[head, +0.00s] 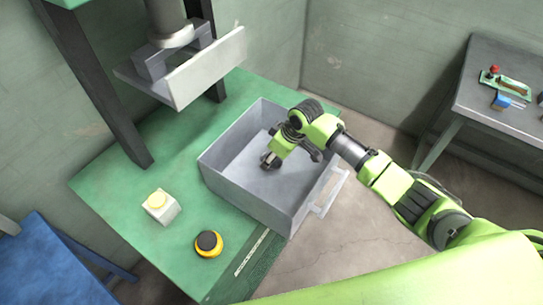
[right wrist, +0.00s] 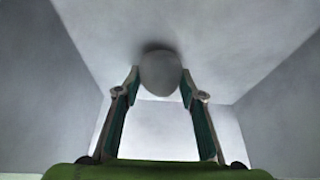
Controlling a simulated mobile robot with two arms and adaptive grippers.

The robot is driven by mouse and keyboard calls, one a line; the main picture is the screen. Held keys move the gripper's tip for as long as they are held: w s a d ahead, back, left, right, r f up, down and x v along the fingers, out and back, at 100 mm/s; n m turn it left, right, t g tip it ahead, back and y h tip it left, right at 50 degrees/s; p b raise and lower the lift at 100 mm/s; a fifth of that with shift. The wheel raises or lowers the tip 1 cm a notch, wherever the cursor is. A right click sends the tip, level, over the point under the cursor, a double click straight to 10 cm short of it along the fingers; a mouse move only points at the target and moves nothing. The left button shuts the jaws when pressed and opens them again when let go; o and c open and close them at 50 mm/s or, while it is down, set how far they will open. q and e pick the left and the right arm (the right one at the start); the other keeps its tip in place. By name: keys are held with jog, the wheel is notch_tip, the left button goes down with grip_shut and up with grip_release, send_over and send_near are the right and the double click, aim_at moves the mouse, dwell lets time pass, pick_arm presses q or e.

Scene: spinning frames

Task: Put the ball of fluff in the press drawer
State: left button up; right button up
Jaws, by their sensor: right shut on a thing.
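The press drawer (head: 222,186) is a grey open box, pulled out on the green press table. My right gripper (head: 270,160) reaches down inside it, near the drawer's floor. In the right wrist view, its two fingertips (right wrist: 160,77) are shut on the ball of fluff (right wrist: 160,70), a round grey ball. A dark shadow lies on the grey surface close behind the ball; I cannot tell if they touch. In the head view the ball is small and partly hidden by the gripper. My left gripper is not in view.
The drawer walls (right wrist: 262,105) stand around my right gripper, and its handle (head: 330,192) faces right. The press plate (head: 205,70) hangs over the back of the table. A side table (head: 500,118) stands right.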

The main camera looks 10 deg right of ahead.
jog(key=o, duration=1)
jog(key=b+v, duration=0.1)
jog(key=v, duration=1.1)
jog(key=shift+w+r, duration=0.15)
jog(key=shift+r, duration=0.05)
